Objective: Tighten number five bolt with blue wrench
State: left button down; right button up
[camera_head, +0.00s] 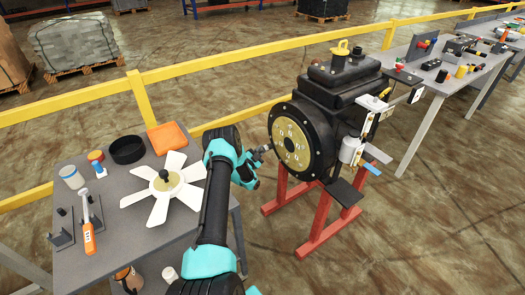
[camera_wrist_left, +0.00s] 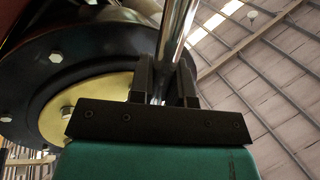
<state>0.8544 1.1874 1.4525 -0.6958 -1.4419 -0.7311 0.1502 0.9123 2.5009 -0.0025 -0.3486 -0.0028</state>
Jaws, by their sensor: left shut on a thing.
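My left gripper (camera_head: 254,163) is beside the front of the dark machine (camera_head: 342,85), at its round yellow numbered plate (camera_head: 291,144). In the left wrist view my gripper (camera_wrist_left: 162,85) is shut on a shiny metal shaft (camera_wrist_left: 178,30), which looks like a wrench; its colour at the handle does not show. The tool's tip (camera_head: 264,148) appears close to the plate; I cannot tell whether it touches a bolt. A hex bolt (camera_wrist_left: 67,111) on the yellow plate shows in the left wrist view. The numbers are too small to tell which is five. My right gripper is not in view.
The left table holds a white fan (camera_head: 163,186), an orange-handled tool (camera_head: 88,238), an orange tray (camera_head: 167,138) and a black bowl (camera_head: 127,149). A yellow rail (camera_head: 240,55) runs behind. Red legs (camera_head: 319,220) support the machine.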

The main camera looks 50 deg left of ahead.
pick_arm(q)
jog(key=shift+s+a, duration=0.15)
jog(key=shift+s, duration=0.6)
jog(key=shift+s+a, duration=0.1)
jog(key=shift+s, duration=0.65)
